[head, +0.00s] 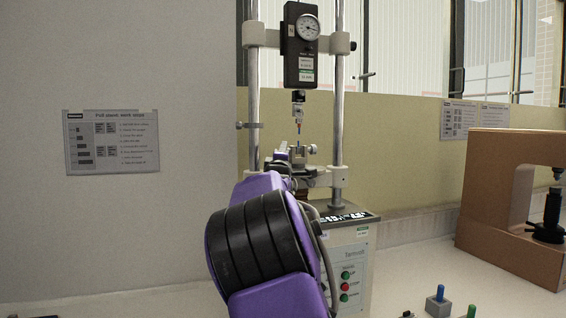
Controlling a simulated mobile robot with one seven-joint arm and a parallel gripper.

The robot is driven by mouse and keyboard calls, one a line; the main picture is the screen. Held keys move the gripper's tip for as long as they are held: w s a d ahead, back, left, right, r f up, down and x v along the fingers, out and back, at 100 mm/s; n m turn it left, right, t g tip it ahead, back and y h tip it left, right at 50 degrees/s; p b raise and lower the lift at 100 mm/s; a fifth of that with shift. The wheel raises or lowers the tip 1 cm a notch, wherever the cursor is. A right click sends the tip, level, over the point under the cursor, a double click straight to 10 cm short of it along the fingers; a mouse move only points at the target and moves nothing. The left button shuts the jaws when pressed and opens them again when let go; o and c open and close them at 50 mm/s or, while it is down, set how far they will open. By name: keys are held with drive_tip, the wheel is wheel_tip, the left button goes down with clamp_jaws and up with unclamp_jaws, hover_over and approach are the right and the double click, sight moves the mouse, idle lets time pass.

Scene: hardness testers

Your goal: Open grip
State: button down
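A test stand with two chrome columns (338,110) stands in the middle of the head view. A black gauge with a round dial (301,60) hangs between the columns. Under it hangs a slim upper fitting (298,97) ending in a thin point. Below that is a small metal lower grip (298,157) with a side knob (312,149). My purple and black arm reaches toward the lower grip and covers the area below and left of it. My fingers cannot be made out behind the arm, nor can any contact with the grip.
The stand's base (358,255) carries green and red buttons at its front. A brown tester housing (500,210) stands at the right. A small block with a blue peg (438,303) and a green peg (472,311) are at the bottom right. The counter between is mostly clear.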

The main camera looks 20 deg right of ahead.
drive_tip(key=c, duration=0.5)
unclamp_jaws()
drive_tip(key=shift+f, duration=0.1)
